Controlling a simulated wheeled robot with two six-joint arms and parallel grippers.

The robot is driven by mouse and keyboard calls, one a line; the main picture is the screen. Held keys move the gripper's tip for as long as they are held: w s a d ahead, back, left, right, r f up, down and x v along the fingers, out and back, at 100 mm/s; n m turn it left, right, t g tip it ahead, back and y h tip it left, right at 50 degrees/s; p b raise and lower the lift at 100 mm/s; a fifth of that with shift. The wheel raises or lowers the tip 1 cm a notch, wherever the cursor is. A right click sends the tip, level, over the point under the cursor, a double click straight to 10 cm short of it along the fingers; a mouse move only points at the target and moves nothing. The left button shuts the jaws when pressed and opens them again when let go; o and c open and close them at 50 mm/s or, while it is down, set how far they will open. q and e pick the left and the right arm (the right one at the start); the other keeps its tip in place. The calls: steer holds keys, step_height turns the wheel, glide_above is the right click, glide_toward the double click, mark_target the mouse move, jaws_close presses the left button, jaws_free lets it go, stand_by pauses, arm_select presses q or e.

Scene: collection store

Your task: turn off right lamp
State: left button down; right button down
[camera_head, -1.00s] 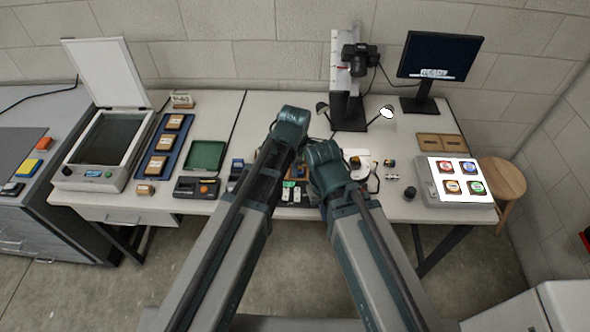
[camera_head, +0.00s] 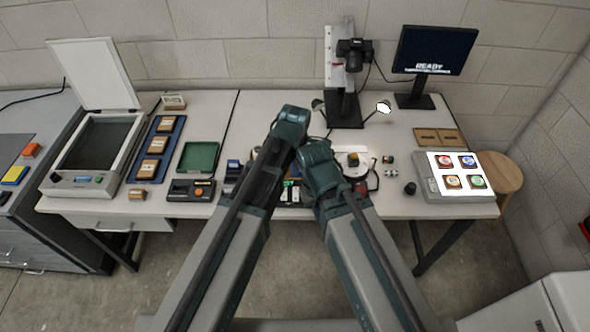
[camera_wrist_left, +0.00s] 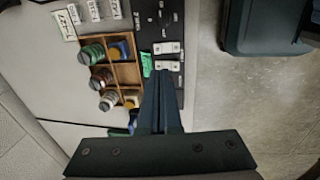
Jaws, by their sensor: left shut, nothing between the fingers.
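The right lamp (camera_head: 384,107) stands on the right side of the camera stand, and its head glows white. The left lamp (camera_head: 318,105) on the other side looks dark. In the left wrist view my left gripper (camera_wrist_left: 161,88) is shut and empty, its fingers pointing toward a dark strip with white blocks (camera_wrist_left: 167,48). A gap or contact there cannot be told. In the head view the folded arms hide most of the left gripper and that part of the table. My right arm (camera_head: 335,180) shows, but its fingers do not.
A camera on a stand (camera_head: 345,85) and a monitor (camera_head: 436,50) stand at the back. A light box (camera_head: 430,190) with several badges is at the right. A wooden compartment tray (camera_wrist_left: 125,72) holds small rolls. A scanner (camera_head: 95,150) is at the left.

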mark_target(295, 190)
arm_select(q)
steer(key=f+b, duration=0.3)
steer(key=w+f+b, duration=0.1)
steer(key=f+b, duration=0.2)
steer(key=f, duration=0.1)
steer(key=f+b, duration=0.4)
steer(key=shift+w, duration=0.25)
steer(key=shift+w+f+b, duration=0.15)
steer(key=shift+f+b, duration=0.1)
steer(key=shift+b, duration=0.05)
steer(key=shift+r, duration=0.1)
steer(key=shift+s, duration=0.2)
